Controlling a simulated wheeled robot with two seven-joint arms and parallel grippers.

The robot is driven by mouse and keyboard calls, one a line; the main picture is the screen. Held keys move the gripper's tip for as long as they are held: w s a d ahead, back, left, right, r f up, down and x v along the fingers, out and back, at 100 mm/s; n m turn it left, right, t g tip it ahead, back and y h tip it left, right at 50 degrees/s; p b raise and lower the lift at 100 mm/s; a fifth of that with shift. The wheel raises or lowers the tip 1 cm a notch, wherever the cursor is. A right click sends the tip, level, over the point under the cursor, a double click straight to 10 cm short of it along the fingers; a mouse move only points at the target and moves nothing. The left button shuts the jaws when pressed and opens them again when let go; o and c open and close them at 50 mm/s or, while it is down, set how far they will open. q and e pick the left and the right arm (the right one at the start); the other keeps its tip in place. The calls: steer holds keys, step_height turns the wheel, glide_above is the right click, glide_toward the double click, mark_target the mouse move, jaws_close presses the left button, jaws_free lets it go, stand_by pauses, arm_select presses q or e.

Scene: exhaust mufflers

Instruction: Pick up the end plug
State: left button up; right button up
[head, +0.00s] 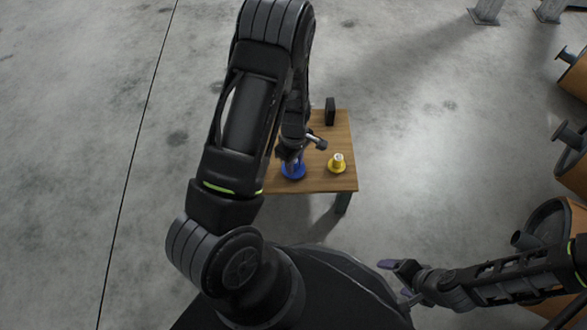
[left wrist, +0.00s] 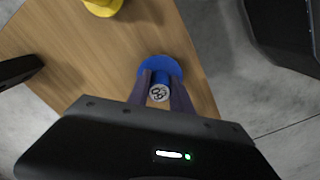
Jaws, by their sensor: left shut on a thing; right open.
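A blue plug with a wide round flange (head: 293,172) is on the small wooden table, near its front left part. In the left wrist view the blue plug (left wrist: 158,68) shows a pale, marked top between my fingers. My left gripper (head: 290,157) reaches down from above and is shut on the blue plug. A yellow plug (head: 337,164) with a pale top stands on the table to the right of it; it also shows at the top of the left wrist view (left wrist: 103,5). My right gripper (head: 396,279) is open and empty, low at the right, away from the table.
The wooden table (head: 335,135) is small, with a black upright object (head: 330,111) at its back. Several orange and grey muffler-like parts (head: 572,160) stand at the right edge. The concrete floor around the table is clear.

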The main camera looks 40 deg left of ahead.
arm_select(q)
jaws_close()
steer(key=shift+r, duration=0.1)
step_height(320, 180, up, 9)
steer(key=p, duration=0.4)
steer(key=shift+r, duration=0.1)
steer(key=shift+r+p, duration=0.3)
steer(key=shift+r, duration=0.05)
steer(key=w+d+r+m, duration=0.4)
steer(key=r+m, duration=0.1)
steer(key=r, duration=0.5)
steer(key=w+d+r+m, duration=0.4)
steer(key=r+m, duration=0.2)
steer(key=r, duration=0.4)
steer(key=w+d+r+m, duration=0.4)
steer(key=r+m, duration=0.2)
steer(key=r, duration=0.4)
steer(key=shift+w+r, duration=0.15)
steer(key=shift+w, duration=0.05)
